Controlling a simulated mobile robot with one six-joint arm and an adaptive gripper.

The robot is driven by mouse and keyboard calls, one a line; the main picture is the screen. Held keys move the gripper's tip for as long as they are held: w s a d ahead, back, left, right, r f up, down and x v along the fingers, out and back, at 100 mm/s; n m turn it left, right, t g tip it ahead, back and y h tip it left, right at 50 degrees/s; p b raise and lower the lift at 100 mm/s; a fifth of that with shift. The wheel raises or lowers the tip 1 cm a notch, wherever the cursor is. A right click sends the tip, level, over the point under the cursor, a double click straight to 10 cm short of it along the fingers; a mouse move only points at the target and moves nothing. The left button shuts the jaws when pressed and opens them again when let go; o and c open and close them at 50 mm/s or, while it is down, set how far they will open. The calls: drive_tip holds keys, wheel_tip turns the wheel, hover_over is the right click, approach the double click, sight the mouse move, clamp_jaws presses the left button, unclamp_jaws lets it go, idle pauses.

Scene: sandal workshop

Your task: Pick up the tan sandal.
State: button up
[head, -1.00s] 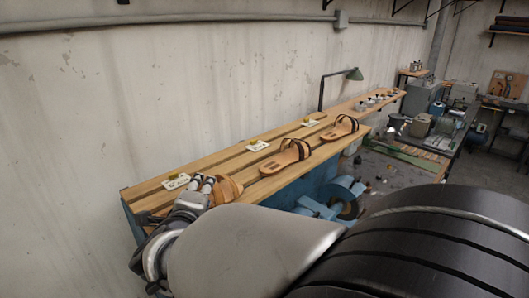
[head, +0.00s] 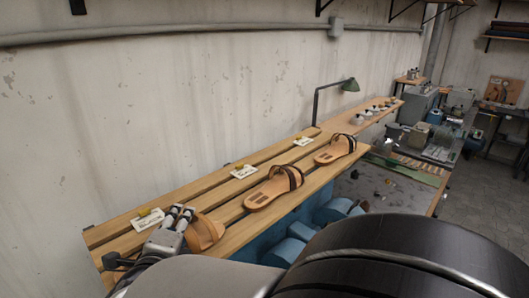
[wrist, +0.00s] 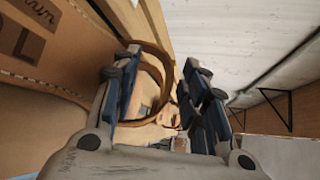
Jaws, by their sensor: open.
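The tan sandal (head: 204,233) with tan straps is at the near end of the slatted bench in the head view, partly hidden behind my gripper (head: 182,212). In the wrist view a large tan surface with dark lettering (wrist: 30,45) fills the left side. A brown strap loop (wrist: 168,62) shows between the two fingers of my gripper (wrist: 162,88). The fingers are apart. I cannot tell whether either finger touches the strap.
Two other sandals with dark straps, a middle one (head: 273,188) and a far one (head: 335,149), lie along the slatted bench (head: 118,229). Label cards (head: 148,220) sit behind the sandals. A green lamp (head: 350,85) stands farther along. The wall runs close behind.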

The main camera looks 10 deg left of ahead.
drive_tip(key=shift+s, duration=0.15)
drive_tip(key=shift+s, duration=0.1)
drive_tip(key=shift+c, duration=0.5)
clamp_jaws()
drive_tip(key=shift+r, duration=0.1)
wheel_tip(320, 180, up, 20)
drive_tip(key=p, duration=0.3)
drive_tip(key=c, duration=0.5)
unclamp_jaws()
clamp_jaws()
